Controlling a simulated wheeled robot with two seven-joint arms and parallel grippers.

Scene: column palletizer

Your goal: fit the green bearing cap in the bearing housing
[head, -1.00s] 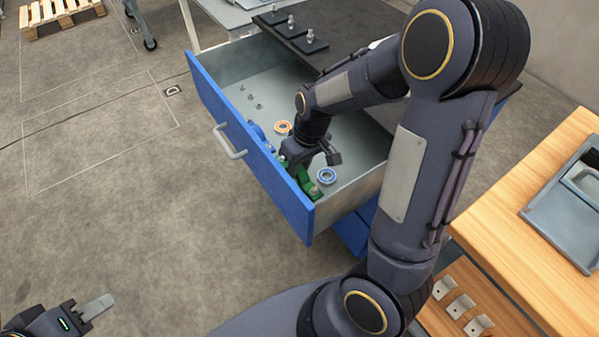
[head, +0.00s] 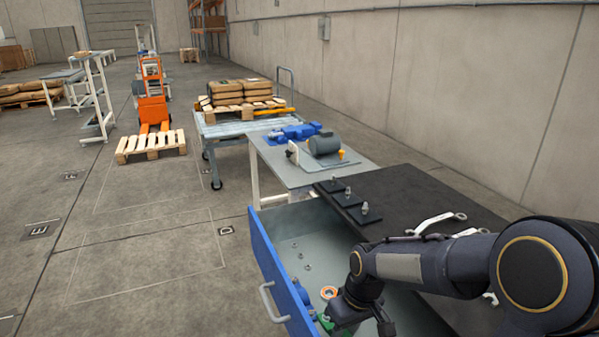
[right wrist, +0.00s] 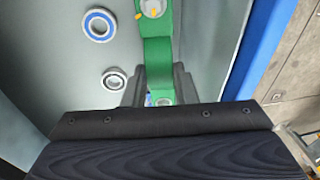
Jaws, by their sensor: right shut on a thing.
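The green bearing cap (right wrist: 157,55) is in the right wrist view, an arched green piece with a light round spot near its far end. My right gripper (right wrist: 160,88) is shut on it, one dark finger on each side, inside the open drawer. In the head view my right gripper (head: 354,320) is low in the drawer, with a bit of green (head: 325,322) beside it; most of the cap is hidden. A blue assembly (head: 300,131) stands on the grey table beyond; I cannot tell whether it is the bearing housing. My left gripper is out of view.
The open drawer (head: 283,272) holds an orange-ringed bearing (head: 328,292), a blue part (head: 300,291) and small bolts. A blue-ringed bearing (right wrist: 99,24) and a grey one (right wrist: 114,79) lie beside the cap. The dark bench top (head: 420,200) carries studded plates and wrenches.

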